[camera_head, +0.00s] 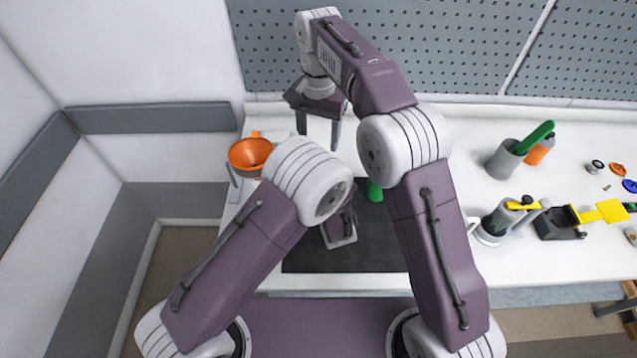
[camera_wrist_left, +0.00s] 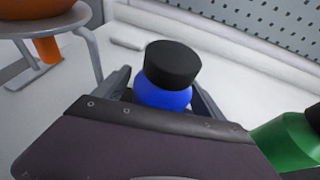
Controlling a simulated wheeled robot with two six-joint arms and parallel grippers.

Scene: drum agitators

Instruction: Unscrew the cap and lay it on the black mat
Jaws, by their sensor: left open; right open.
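A blue bottle (camera_wrist_left: 163,97) with a wide black cap (camera_wrist_left: 173,65) on top shows in the left wrist view. In the head view my arms hide it. My left gripper (camera_wrist_left: 165,90) is open, with its fingers on either side of the blue body below the cap; contact cannot be told. In the head view the left fingertips are hidden behind my left arm. My right gripper (camera_head: 318,128) is open and empty, pointing down at the back of the table. The black mat (camera_head: 375,245) lies at the table's front, partly covered by my arms.
A green bottle (camera_head: 374,191) stands close by, right of the left gripper in its wrist view (camera_wrist_left: 285,143). An orange funnel (camera_head: 250,153) sits in a stand at the left. A grey cup (camera_head: 502,160), a grey jug (camera_head: 497,222) and yellow-black tools (camera_head: 560,222) are at the right.

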